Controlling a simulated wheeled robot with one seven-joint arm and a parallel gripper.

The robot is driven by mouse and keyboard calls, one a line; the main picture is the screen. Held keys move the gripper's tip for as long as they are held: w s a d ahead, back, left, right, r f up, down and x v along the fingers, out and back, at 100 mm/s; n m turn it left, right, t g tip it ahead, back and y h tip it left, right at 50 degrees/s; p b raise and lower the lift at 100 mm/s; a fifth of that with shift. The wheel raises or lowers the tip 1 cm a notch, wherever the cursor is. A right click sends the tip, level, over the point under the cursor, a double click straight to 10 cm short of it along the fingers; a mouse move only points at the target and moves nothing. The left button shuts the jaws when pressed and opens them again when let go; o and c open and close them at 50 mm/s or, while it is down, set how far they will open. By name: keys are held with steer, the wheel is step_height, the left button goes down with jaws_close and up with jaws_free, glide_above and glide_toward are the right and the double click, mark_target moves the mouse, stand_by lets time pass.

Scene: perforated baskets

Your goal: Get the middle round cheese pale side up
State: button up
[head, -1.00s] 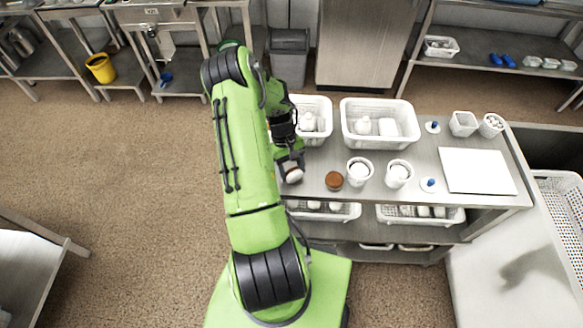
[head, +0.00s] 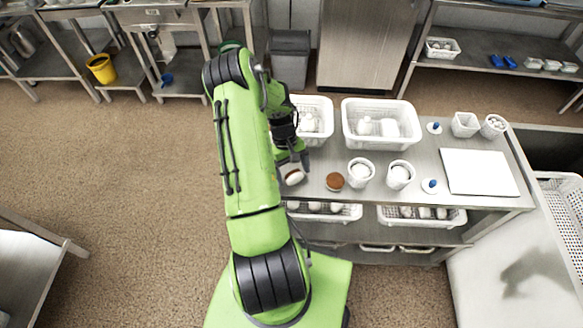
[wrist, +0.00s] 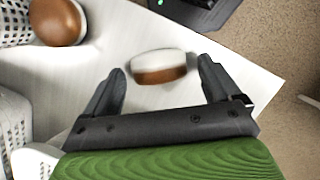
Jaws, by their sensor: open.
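A round cheese (head: 294,177) with one pale face and one brown face is at the left end of the table, its two-coloured side showing. In the wrist view this cheese (wrist: 158,67) lies between my spread fingers, pale half at the top of the picture and brown half below, with gaps at both sides. My gripper (wrist: 161,66) is open around it, and in the head view my gripper (head: 301,160) is partly hidden by my arm. A second round cheese (head: 334,181) sits to its right, brown side up; it also shows in the wrist view (wrist: 58,20).
Two white perforated cups (head: 360,171) (head: 400,177) with pale contents stand right of the brown cheese. White baskets (head: 347,124) (head: 325,104) line the table's back. A white board (head: 478,172) lies at the right. The table's left edge is close to my gripper.

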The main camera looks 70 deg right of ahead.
steer(key=v, duration=1.5)
steer(key=shift+r, duration=0.4)
steer(key=shift+d, duration=0.1)
